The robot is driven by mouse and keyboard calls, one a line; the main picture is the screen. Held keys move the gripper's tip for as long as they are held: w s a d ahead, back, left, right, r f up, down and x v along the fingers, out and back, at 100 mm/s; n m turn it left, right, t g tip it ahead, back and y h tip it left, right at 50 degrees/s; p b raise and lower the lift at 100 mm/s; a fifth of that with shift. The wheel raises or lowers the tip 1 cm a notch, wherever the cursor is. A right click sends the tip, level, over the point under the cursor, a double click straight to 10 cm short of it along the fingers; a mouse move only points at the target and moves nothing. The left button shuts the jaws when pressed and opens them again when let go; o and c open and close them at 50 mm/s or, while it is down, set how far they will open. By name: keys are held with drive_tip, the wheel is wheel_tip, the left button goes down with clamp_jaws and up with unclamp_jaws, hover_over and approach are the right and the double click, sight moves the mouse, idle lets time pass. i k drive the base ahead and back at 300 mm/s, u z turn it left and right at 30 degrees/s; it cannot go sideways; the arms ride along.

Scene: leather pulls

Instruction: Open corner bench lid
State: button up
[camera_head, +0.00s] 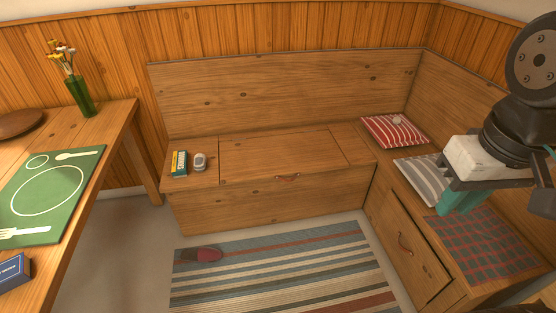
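The corner bench (230,205) has a wooden seat along the back wall and another along the right wall. A rectangular lid (265,150) lies flat and shut in the back seat. A brown leather pull (288,177) is at the middle of its front edge. My gripper (460,200), with a pale body and teal fingers, is at the right above the right-hand seat, well apart from the lid and its pull. The fingers overlap in this view, so their opening cannot be told. No object shows between them.
A yellow-green box (179,163) and a small grey device (200,162) stand left of the lid. Red and grey striped cushions (394,131) (420,178) lie right. A drawer front (408,250) with a leather pull faces a striped rug (285,270). A table (110,125) stands left.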

sight(242, 160)
drive_tip(key=u, duration=0.15)
drive_tip(key=i, duration=1.35)
drive_tip(key=u, duration=0.15)
